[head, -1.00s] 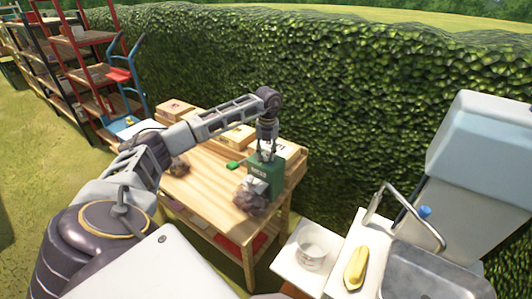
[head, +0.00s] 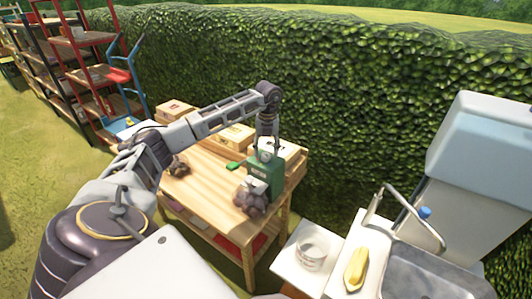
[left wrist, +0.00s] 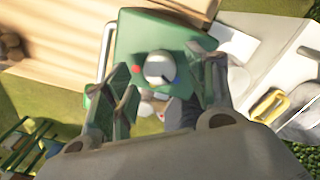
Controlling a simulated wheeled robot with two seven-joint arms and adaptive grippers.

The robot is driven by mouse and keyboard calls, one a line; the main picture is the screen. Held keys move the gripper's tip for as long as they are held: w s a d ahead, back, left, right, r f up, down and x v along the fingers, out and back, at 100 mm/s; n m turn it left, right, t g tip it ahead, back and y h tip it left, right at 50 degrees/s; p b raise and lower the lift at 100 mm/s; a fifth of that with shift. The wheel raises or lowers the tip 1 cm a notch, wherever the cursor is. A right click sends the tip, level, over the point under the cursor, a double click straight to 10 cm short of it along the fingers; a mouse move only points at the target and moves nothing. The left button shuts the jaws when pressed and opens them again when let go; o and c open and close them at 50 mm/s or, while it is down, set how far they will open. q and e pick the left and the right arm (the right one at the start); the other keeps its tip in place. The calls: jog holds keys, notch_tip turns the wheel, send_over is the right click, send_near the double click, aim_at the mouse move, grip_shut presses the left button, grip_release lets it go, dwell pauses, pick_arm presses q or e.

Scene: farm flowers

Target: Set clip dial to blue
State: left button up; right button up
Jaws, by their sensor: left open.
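A green boxy machine (head: 262,182) stands at the right front of the wooden table, with a label on its front. In the left wrist view its green top (left wrist: 150,35) carries a round whitish dial (left wrist: 160,67) with a dark mark at its lower right. A small red dot (left wrist: 136,69) sits left of the dial. My left gripper (head: 265,147) points down just above the machine. In the wrist view its open fingers (left wrist: 160,82) lie either side of the dial, apparently apart from it. My right gripper is out of view.
Brown clumps (head: 250,199) sit against the machine's front. Boxes (head: 236,136) line the table's back, before a tall hedge (head: 330,110). A white bowl (head: 312,252) and yellow object (head: 356,268) are at right. The table's middle (head: 205,180) is bare.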

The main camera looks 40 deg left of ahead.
aim_at(267, 154)
pick_arm(q)
notch_tip(267, 154, up, 10)
dwell(0.6)
jog(key=shift+w+d, duration=0.1)
jog(key=shift+w, duration=0.05)
